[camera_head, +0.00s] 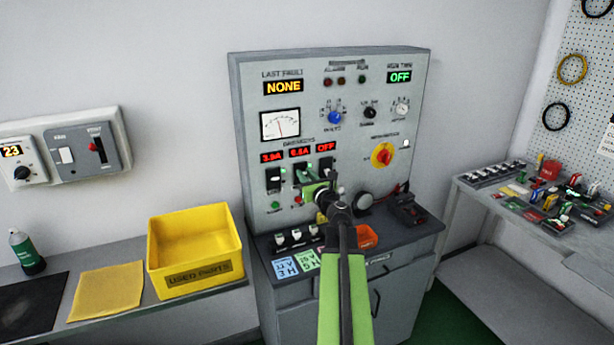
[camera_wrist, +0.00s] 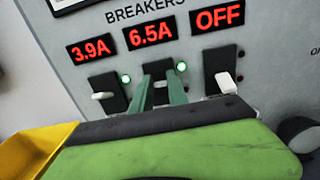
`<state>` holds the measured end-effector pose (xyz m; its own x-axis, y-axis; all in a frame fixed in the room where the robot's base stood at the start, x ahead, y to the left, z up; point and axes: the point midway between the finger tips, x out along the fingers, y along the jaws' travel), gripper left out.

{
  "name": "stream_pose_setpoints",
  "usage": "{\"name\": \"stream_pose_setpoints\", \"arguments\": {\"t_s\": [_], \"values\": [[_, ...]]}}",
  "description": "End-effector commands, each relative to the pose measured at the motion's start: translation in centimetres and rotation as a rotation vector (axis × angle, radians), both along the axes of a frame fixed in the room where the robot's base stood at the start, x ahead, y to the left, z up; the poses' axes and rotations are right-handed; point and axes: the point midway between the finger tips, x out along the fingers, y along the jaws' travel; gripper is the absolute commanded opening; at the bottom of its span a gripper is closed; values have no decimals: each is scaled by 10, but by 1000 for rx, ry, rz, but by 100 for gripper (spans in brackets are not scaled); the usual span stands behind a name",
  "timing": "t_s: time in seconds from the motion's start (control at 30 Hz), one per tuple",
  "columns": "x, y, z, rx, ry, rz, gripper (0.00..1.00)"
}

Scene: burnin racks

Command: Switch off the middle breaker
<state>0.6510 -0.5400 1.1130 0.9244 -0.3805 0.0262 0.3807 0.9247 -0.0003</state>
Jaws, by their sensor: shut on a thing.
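The middle breaker (camera_wrist: 157,68) is a black switch block under the red 6.5A readout (camera_wrist: 150,34), with a lit green lamp at its upper right. In the head view my gripper (camera_head: 309,180) reaches the panel at the middle of the breaker row. The left breaker (camera_wrist: 106,90) reads 3.9A with a green lamp lit. The right breaker (camera_wrist: 222,66) reads OFF, its white lever showing and its lamp not green.
The grey panel (camera_head: 240,120) carries a meter (camera_head: 280,124), several knobs and a red-yellow rotary switch (camera_head: 382,155). A yellow bin (camera_head: 195,225) stands on the left bench. A cluttered table (camera_head: 470,195) stands at right.

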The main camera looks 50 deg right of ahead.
Motion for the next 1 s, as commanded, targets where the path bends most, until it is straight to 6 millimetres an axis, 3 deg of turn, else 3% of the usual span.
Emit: {"name": "stream_pose_setpoints", "arguments": {"t_s": [0.4, 1.0], "values": [[-4, -1, -28, -95, -233, -4, 0], [-1, -1, -37, -249, -606, -2, 0]]}}
